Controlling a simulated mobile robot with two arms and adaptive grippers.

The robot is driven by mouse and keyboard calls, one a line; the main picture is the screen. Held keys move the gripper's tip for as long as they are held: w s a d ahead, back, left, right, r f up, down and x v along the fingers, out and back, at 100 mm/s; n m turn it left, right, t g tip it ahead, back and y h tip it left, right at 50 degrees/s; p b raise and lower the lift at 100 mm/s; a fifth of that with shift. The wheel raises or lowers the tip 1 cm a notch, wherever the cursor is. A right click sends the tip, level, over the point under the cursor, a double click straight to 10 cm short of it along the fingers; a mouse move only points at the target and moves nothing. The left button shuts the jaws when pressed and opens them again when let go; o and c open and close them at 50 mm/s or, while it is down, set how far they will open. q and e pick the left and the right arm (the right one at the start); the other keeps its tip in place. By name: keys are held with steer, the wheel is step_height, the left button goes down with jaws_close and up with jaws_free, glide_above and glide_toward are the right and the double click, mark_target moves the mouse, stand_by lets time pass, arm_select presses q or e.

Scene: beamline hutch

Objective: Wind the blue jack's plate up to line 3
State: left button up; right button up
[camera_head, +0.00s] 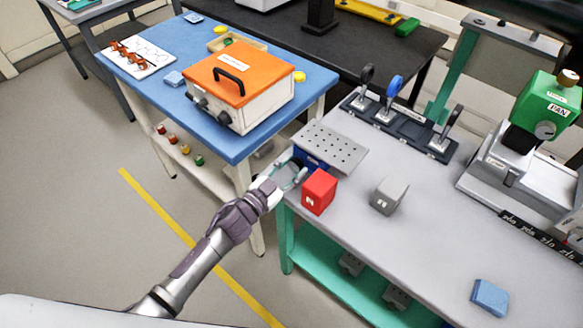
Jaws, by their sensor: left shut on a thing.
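The blue jack (312,160) stands at the left edge of the grey bench. Its grey perforated plate (331,147) sits on top and looks roughly level. My left gripper (291,174) reaches in from the lower left to the jack's near-left side. Its fingers are shut on a part there, apparently the jack's knob, which they mostly hide. The numbered lines for the plate's height cannot be made out. My right gripper is not in view.
A red block (319,191) stands close to the right of my left gripper, and a grey block (388,196) stands farther right. The blue table (205,133) with an orange-lidded box (238,75) stands at left.

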arm_select(q)
steer(key=o, duration=1.1)
steer(key=shift+o, duration=0.2)
steer(key=v, duration=1.2)
